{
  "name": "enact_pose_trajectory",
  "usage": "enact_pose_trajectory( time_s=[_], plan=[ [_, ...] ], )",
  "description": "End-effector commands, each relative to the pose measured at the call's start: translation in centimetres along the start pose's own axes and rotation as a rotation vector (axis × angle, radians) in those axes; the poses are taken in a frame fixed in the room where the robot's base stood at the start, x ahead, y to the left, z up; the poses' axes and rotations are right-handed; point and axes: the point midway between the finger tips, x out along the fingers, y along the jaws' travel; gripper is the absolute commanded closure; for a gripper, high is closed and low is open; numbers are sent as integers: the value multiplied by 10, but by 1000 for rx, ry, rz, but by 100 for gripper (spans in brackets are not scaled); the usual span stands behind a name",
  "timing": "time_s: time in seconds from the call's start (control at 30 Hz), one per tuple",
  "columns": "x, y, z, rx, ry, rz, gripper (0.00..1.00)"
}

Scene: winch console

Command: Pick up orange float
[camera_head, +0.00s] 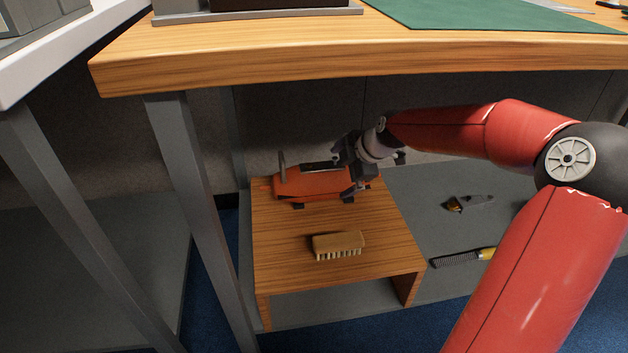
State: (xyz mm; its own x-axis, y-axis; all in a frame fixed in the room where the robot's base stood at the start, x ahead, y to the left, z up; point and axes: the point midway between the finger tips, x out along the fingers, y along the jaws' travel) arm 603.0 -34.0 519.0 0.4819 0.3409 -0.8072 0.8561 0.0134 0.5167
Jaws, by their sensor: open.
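An orange body with a dark panel on top and dark feet, the only large orange thing in view and seemingly the orange float (308,185), rests at the back of a small wooden stand (285,237). A thin grey upright piece stands at its left end. My gripper (345,178) is open at the right part of the orange float, with its fingers pointing down and left. The fingers overlap the float in the picture; I cannot tell whether they touch it. My gripper hides part of its right end.
A wooden brush (338,245) lies at the front of the stand. The wooden tabletop (240,50) overhangs the space, and a grey leg (198,200) stands left of the stand.

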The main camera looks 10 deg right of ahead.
Motion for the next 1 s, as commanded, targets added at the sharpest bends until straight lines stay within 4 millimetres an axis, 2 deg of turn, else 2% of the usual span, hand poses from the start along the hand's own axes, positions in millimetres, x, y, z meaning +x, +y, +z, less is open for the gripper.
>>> enact_pose_trajectory(
  time_s=[0.17,0.63,0.93,1.0],
  plan=[
    [12,2,1,-13,10,8,0],
    [73,4,-1,-11,7,7,0],
    [78,4,-1,-9,6,7,0],
    [78,4,-1,-9,6,7,8]
  ],
)
